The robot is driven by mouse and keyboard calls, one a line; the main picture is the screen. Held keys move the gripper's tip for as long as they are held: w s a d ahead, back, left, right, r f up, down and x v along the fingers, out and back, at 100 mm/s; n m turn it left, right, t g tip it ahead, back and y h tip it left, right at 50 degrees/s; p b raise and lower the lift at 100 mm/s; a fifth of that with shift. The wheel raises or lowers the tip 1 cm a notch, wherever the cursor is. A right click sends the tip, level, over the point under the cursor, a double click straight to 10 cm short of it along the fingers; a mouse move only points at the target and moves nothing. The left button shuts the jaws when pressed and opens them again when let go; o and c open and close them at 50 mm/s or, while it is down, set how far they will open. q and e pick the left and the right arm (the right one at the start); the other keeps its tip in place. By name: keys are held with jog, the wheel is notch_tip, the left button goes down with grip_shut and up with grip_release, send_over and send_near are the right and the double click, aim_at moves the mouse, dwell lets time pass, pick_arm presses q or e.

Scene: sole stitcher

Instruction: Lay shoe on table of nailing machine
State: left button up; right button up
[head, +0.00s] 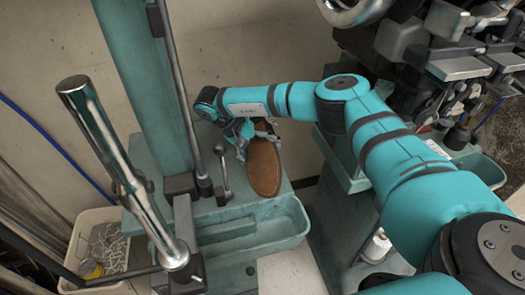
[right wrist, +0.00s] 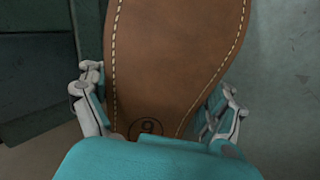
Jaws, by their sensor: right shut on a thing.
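A brown shoe (head: 264,166) shows its stitched sole in the head view, over the green table (head: 215,160) of the machine on the left. My right gripper (head: 245,137) is shut on the shoe at its far end. In the right wrist view the shoe (right wrist: 175,50) runs up from between the two fingers (right wrist: 160,118), with light stitching along both edges and a circled 9 near the gripper. I cannot tell whether the shoe touches the table. My left gripper does not show.
A chrome post (head: 125,170) and a ball-topped lever (head: 223,165) stand left of the shoe. A green tray (head: 255,230) fronts the table. A bin of metal bits (head: 100,245) sits at lower left. Another machine (head: 440,70) stands at upper right.

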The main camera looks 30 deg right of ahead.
jog(key=o, duration=1.3)
jog(key=shift+c, duration=0.2)
